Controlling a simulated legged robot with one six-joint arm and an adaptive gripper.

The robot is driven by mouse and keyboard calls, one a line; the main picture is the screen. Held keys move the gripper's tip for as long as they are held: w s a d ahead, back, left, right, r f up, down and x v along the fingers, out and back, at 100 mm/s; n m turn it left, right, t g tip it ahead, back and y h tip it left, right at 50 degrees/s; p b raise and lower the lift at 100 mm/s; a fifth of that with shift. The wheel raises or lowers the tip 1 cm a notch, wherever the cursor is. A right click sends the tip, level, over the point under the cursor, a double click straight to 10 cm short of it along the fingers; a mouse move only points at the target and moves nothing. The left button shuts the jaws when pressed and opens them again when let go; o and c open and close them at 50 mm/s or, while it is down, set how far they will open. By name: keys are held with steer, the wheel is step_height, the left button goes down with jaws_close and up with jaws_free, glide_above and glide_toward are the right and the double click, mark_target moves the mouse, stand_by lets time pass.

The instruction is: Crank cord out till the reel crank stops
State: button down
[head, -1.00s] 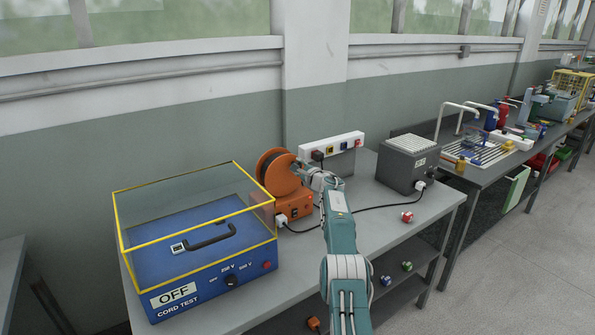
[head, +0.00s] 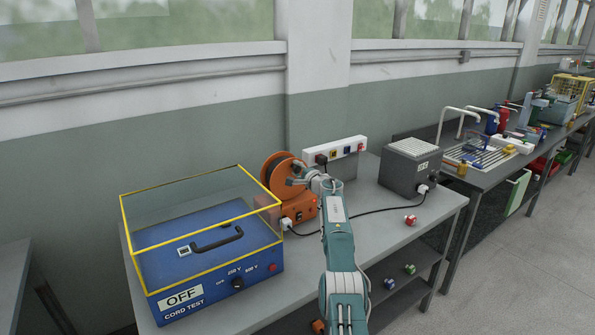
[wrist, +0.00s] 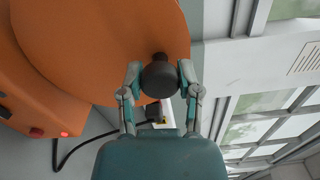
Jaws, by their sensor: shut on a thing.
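The orange cord reel (head: 275,171) stands on its orange base (head: 299,207) at the back of the bench, right of the cord tester. In the wrist view the reel's orange disc (wrist: 95,45) fills the upper left. The dark round crank knob (wrist: 159,79) sits between the two fingers of my gripper (wrist: 160,80), which is shut on it. In the head view my gripper (head: 300,178) is at the reel's right side and the arm hides the knob. A black cord (head: 370,211) runs from the reel base to the grey box.
The blue cord tester (head: 205,255) with a yellow-framed clear cover stands at the left, showing OFF. A white socket strip (head: 335,149) is behind the reel. A grey box (head: 410,168) and a small red cube (head: 410,220) are to the right.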

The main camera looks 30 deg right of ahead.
steer(key=shift+w+a+f, duration=0.1)
steer(key=shift+a+f, duration=0.1)
steer(key=shift+a, duration=0.1)
steer(key=shift+c, duration=1.5)
jaws_free()
